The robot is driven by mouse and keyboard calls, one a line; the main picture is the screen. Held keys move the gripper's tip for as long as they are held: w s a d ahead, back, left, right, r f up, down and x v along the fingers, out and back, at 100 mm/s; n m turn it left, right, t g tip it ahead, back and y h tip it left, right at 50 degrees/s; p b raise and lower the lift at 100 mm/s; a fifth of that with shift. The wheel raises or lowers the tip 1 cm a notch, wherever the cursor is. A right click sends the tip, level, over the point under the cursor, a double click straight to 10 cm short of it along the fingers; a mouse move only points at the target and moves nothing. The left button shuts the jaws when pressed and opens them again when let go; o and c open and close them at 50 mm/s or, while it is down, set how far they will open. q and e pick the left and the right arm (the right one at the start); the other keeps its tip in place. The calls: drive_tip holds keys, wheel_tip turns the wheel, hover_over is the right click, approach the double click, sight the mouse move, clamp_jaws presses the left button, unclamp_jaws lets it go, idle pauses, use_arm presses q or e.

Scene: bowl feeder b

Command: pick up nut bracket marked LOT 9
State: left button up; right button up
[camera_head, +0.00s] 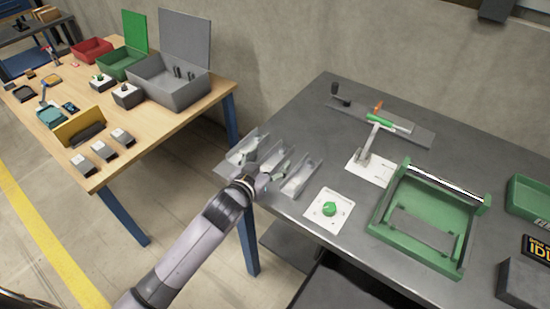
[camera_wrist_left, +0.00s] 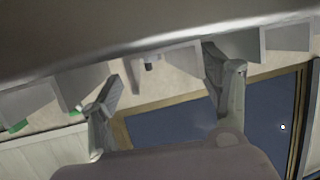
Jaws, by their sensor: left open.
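Three grey sheet-metal brackets lie side by side at the near left corner of the dark table: a left one (camera_head: 240,146), a middle one (camera_head: 277,157) and a right one (camera_head: 302,177). No LOT 9 marking is legible on them. My left gripper (camera_head: 262,174) is at the brackets and partly covers the middle one; whether it touches is unclear. A large blurred grey surface (camera_wrist_left: 120,40) crosses the top of that view. My right gripper is not in view.
On the dark table (camera_head: 290,125) stand a lever fixture (camera_head: 368,142), a white plate with a green knob (camera_head: 329,209), a green frame (camera_head: 420,244) and a green bin (camera_head: 530,199). A wooden table (camera_head: 150,140) with bins and small parts stands at the left, across a gap.

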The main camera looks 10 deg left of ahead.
use_arm(q)
drive_tip(key=shift+w+f, duration=0.1)
drive_tip(key=shift+w, duration=0.25)
drive_tip(key=c, duration=1.5)
